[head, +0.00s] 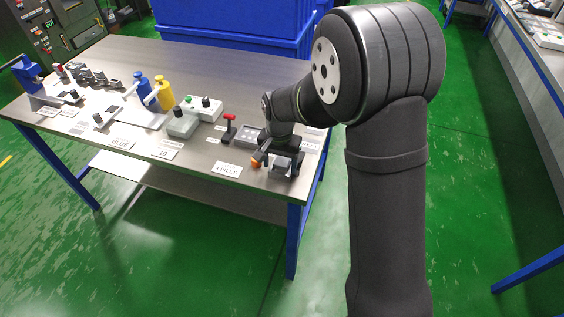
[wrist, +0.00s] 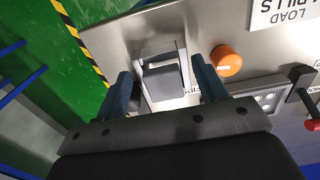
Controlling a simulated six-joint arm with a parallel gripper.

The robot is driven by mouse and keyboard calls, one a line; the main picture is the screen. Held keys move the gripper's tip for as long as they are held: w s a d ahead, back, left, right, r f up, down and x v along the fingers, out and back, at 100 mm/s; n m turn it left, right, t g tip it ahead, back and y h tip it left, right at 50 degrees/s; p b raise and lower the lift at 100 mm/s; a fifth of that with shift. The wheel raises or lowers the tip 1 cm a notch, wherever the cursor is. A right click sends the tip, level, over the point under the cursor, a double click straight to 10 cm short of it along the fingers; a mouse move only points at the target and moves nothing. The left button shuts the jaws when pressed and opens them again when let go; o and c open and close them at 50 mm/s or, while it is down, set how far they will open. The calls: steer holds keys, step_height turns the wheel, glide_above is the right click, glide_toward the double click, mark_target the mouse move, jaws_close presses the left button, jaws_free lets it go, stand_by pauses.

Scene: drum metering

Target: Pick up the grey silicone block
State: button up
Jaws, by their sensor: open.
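The grey block (wrist: 161,82) sits in a light metal holder (wrist: 146,54) near the table edge in the wrist view. My gripper (wrist: 162,76) is open, with one dark blue finger on each side of the holder and block. I see a gap between each finger and the block, and cannot tell the height above it. In the head view my gripper (head: 277,158) is over the table's right front corner. There the block is largely hidden by my gripper.
An orange knob (wrist: 227,60) stands close to the right finger. A grey panel with buttons (wrist: 266,99) and a red-topped lever (head: 229,127) are nearby. Bottles (head: 164,94) and grey boxes (head: 184,122) stand further left on the table (head: 215,62). Signs lie along the front edge.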

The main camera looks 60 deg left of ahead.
steer(key=c, duration=1.1)
steer(key=shift+o, duration=0.2)
steer(key=shift+r, duration=0.1)
